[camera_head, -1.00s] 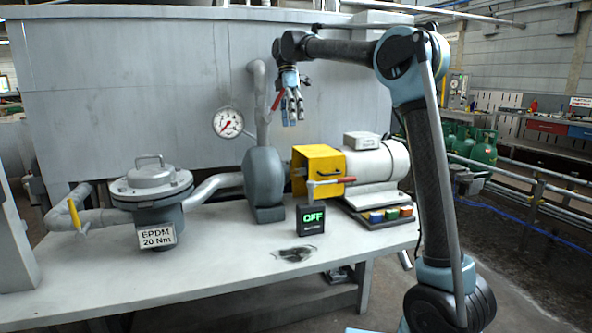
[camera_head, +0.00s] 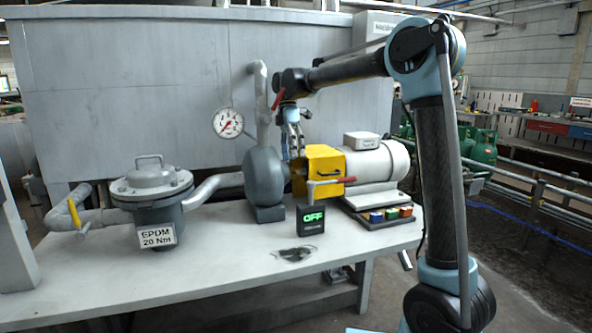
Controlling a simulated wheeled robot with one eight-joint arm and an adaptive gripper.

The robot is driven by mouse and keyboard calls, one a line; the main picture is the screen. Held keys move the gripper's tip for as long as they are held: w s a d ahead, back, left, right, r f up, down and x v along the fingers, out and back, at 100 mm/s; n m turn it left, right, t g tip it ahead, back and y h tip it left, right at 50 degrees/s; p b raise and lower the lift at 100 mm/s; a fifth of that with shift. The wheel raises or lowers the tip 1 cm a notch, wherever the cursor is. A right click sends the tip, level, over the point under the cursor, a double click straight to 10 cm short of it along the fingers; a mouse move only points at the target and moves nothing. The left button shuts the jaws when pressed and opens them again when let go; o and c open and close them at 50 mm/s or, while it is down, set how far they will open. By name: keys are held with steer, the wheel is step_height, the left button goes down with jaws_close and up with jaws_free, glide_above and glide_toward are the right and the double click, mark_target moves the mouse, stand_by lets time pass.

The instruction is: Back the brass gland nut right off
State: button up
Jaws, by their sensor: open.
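I cannot make out the brass gland nut; the gap between the grey pump casing (camera_head: 264,178) and the yellow guard box (camera_head: 318,166) is narrow and dim. My gripper (camera_head: 293,150) is open and points down, above and behind that gap. Its fingertips are partly hidden by the pump casing and guard, so I cannot tell whether they touch anything.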

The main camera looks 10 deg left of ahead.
mark_target(295, 172)
steer(key=shift+x, duration=2.55)
